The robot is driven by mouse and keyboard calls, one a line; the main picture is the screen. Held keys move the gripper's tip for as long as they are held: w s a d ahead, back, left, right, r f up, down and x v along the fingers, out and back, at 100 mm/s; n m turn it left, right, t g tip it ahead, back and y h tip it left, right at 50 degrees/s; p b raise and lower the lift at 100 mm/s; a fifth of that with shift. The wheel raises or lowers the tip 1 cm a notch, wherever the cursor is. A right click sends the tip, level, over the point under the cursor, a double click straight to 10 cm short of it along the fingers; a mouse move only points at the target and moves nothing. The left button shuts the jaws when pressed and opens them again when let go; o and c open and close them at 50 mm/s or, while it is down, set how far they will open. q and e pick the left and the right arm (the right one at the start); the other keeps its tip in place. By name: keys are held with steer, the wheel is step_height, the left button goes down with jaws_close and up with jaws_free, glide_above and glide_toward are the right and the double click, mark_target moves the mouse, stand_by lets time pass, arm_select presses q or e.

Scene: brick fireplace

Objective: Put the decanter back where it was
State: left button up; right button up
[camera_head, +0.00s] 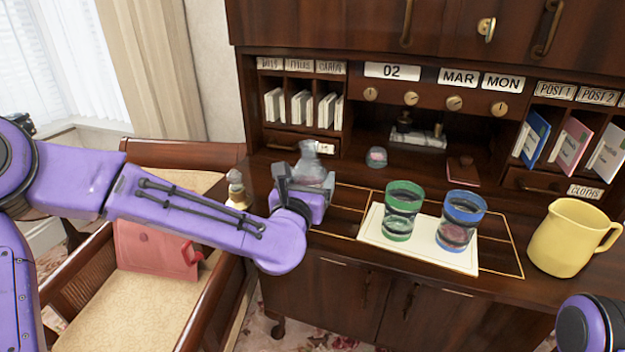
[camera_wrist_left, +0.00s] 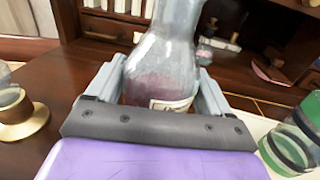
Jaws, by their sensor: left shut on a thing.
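The glass decanter (camera_head: 311,168) stands upright at the left part of the desk top in the head view. It fills the middle of the left wrist view (camera_wrist_left: 165,65), with purplish liquid low inside and a pale label near its base. My left gripper (camera_head: 305,183) is shut on the decanter, one finger on each side of its lower body. The decanter's base is hidden by the gripper, so I cannot tell whether it touches the desk. My right gripper is not in view; only part of my right arm shows at the lower right.
A green-rimmed glass (camera_head: 403,211) and a blue-rimmed glass (camera_head: 460,221) stand on a white mat (camera_head: 424,258) to the right. A yellow jug (camera_head: 566,240) is at the far right. A brass-based glass stopper or bottle (camera_head: 237,192) is left of the gripper. Pigeonholes line the back.

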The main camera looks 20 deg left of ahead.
arm_select(q)
steer(key=shift+d, duration=0.1)
steer(key=shift+s, duration=0.1)
steer(key=o, duration=1.2)
steer(key=shift+f+b, duration=0.2)
steer(key=shift+b, duration=0.1)
steer(key=shift+o, duration=1.4)
steer(key=shift+r+p, duration=0.35)
steer(key=shift+p, duration=0.05)
steer(key=s+b, duration=0.1)
steer(key=s, duration=0.2)
steer(key=s+b, duration=0.2)
steer(key=s, duration=0.1)
steer(key=s+f+b, duration=0.1)
steer(key=s, duration=0.3)
steer(key=shift+d, duration=0.3)
steer(key=s+b, duration=0.1)
steer(key=b, duration=0.4)
steer(key=s+r+b, duration=0.1)
steer(key=b, duration=0.3)
steer(key=shift+d+b, duration=0.1)
steer(key=shift+b, duration=0.25)
